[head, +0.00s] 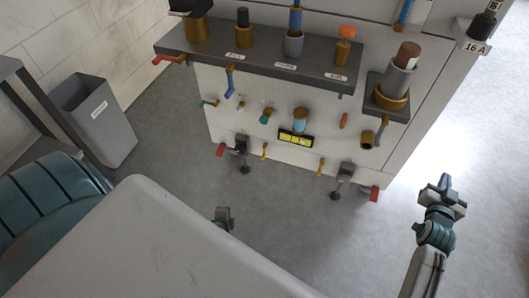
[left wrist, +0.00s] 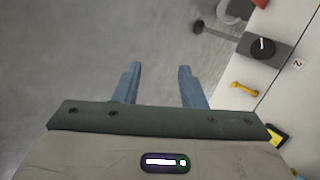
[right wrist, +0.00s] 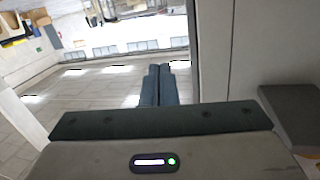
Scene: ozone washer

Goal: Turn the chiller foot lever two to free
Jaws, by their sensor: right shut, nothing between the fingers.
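The chiller foot with label two (left wrist: 298,64) shows in the left wrist view as a grey block with a black knob (left wrist: 261,46). A red lever (left wrist: 260,3) is cut off at the top edge there. This matches the left foot (head: 240,145) in the head view, with its red lever (head: 221,150) pointing left. My left gripper (left wrist: 157,68) is open and empty over the floor, apart from the foot; only its end shows in the head view (head: 222,215). My right gripper (head: 445,182) is shut and empty, right of the machine.
The right foot carries another red lever (head: 375,193). Brass handles (head: 264,151) and a yellow display (head: 296,138) are on the machine's front. A grey shelf (head: 260,65) juts out above. A grey bin (head: 98,120) stands left. Floor before the machine is clear.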

